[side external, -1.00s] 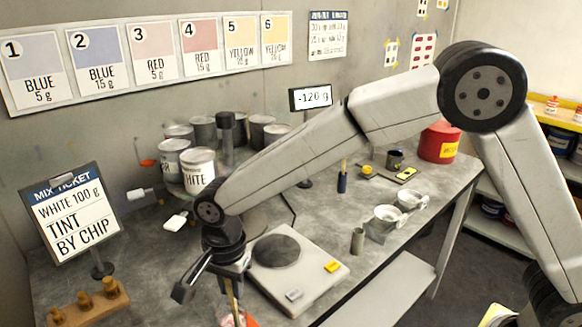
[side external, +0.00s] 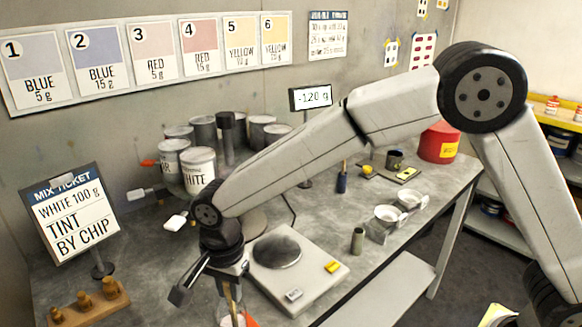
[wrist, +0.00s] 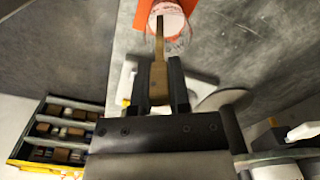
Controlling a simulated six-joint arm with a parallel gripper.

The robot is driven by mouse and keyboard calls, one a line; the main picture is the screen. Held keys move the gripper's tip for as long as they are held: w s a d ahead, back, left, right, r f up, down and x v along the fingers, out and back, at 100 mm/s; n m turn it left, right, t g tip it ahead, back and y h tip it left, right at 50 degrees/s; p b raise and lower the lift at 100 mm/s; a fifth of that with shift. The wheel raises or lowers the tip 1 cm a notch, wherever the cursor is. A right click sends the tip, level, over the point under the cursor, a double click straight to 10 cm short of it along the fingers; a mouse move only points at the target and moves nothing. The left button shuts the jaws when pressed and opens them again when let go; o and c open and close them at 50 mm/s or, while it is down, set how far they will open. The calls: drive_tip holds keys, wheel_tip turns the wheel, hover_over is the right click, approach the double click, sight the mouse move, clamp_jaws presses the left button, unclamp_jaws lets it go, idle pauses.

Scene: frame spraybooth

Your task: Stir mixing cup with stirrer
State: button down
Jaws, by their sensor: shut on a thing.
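My gripper (wrist: 158,88) is shut on the stirrer (wrist: 159,38), a flat wooden stick, in the wrist view. The stick's far end overlaps the opening of the mixing cup (wrist: 172,20), a clear cup with pinkish-white contents, near the top of that view. Whether the tip touches the contents cannot be told. In the side view my gripper (side external: 228,270) is at the bottom, left of the scale (side external: 300,268). The stirrer (side external: 230,300) points down from it to the cup (side external: 233,321), which is mostly cut off by the frame edge.
An orange sheet or mat (wrist: 128,38) lies at the cup. The scale's display (side external: 311,97) reads about -120 g. Paint cans (side external: 199,170) stand behind my gripper, and a ticket stand (side external: 72,213) and weights block (side external: 88,303) are to the left. White scoops (side external: 388,214) sit to the right.

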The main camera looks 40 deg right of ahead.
drive_tip(key=shift+r, duration=4.65)
